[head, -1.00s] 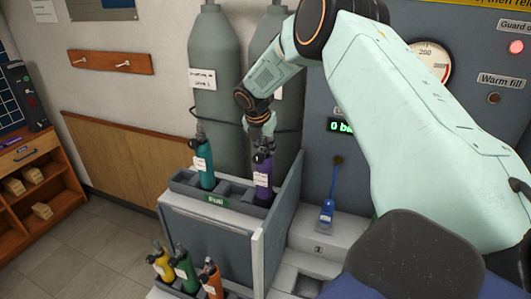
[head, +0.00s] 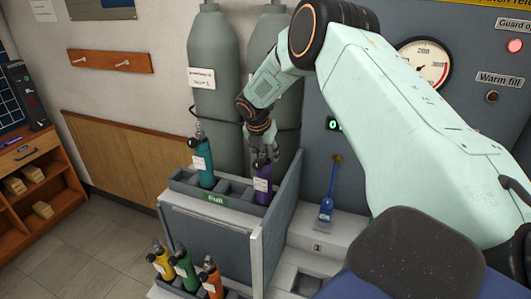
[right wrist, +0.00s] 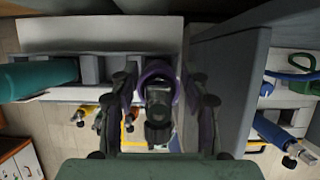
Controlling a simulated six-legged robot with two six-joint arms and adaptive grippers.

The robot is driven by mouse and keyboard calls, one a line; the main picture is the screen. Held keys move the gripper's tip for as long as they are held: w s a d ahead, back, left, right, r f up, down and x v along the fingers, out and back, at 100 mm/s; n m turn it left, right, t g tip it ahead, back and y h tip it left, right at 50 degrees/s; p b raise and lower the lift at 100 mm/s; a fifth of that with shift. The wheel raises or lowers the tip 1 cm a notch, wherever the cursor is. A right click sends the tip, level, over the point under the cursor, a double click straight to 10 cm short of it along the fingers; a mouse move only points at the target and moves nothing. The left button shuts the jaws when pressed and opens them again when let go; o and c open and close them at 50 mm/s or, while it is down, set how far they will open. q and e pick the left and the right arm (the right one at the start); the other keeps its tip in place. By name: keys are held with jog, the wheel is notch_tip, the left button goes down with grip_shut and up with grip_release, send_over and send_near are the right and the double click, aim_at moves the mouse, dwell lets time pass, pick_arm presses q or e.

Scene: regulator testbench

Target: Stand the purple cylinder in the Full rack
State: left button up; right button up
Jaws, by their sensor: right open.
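The purple cylinder (head: 262,190) stands upright, or nearly so, in the right-hand slot of the Full rack (head: 232,208). Its base is hidden by the rack wall. My right gripper (head: 263,156) is above it, with the fingers down around its valve. In the right wrist view, the open fingers lie on either side of the purple cylinder (right wrist: 152,70), with a gap visible on each side. My left gripper is not in view.
A teal cylinder (head: 205,172) stands in the same rack, to the left. A grey panel (head: 282,215) borders the rack's right side. Green (head: 184,270), yellow and orange cylinders stand in a lower rack. Large grey tanks (head: 216,90) rise behind.

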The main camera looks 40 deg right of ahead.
jog(key=shift+s+r, duration=0.1)
jog(key=shift+a+r, duration=0.25)
jog(key=shift+r, duration=0.25)
jog(key=b+v, duration=0.1)
jog(key=v, duration=0.9)
jog(key=shift+r, duration=0.45)
jog(key=shift+s+a+r, duration=0.1)
jog(key=shift+s+a, duration=0.05)
jog(key=shift+s, duration=0.05)
jog(key=shift+w, duration=0.2)
jog(key=shift+f, duration=0.2)
